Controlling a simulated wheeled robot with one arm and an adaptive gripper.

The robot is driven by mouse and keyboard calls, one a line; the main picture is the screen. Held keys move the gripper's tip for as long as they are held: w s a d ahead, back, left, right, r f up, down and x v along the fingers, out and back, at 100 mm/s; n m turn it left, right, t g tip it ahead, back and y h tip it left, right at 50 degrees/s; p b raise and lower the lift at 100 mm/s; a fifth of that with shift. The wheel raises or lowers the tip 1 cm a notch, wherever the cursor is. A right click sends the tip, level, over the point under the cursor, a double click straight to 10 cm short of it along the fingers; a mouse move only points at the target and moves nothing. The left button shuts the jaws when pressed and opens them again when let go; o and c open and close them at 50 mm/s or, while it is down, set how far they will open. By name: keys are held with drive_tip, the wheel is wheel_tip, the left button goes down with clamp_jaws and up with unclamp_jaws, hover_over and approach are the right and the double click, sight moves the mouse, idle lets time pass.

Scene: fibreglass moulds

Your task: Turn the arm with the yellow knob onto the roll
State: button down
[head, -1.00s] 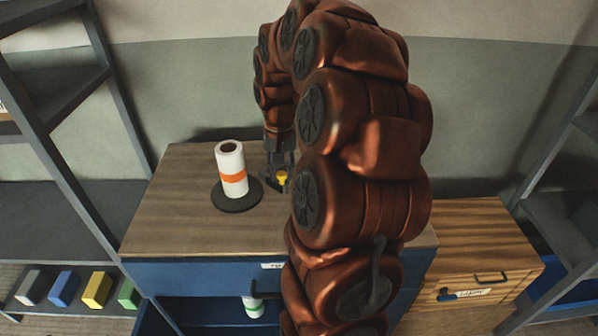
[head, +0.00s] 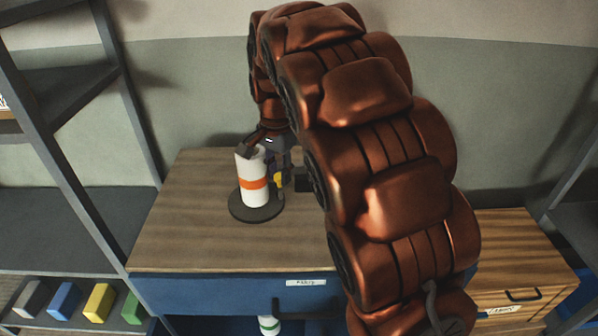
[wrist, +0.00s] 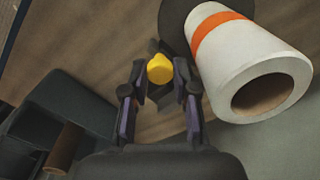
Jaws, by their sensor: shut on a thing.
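The white roll (head: 254,170) with an orange band stands upright on a dark round base (head: 236,212) on the wooden tabletop. In the wrist view the roll (wrist: 252,65) lies at the right, its hollow end facing the camera. The yellow knob (head: 278,182) is close to the roll's right side; it also shows in the wrist view (wrist: 160,68). My gripper (wrist: 160,80) is shut on the knob, one finger on each side. The dark arm (wrist: 160,47) under the knob is mostly hidden. I cannot tell whether it touches the roll.
A dark block (wrist: 65,115) with a brown cylinder (wrist: 66,148) is at the left of the wrist view. A shelf with several coloured blocks (head: 98,302) stands left. A lighter wooden cabinet (head: 515,255) is right. The tabletop's front left (head: 190,245) is clear.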

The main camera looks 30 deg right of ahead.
drive_tip(key=shift+w, duration=0.1)
idle(0.4)
drive_tip(key=c, duration=0.9)
unclamp_jaws()
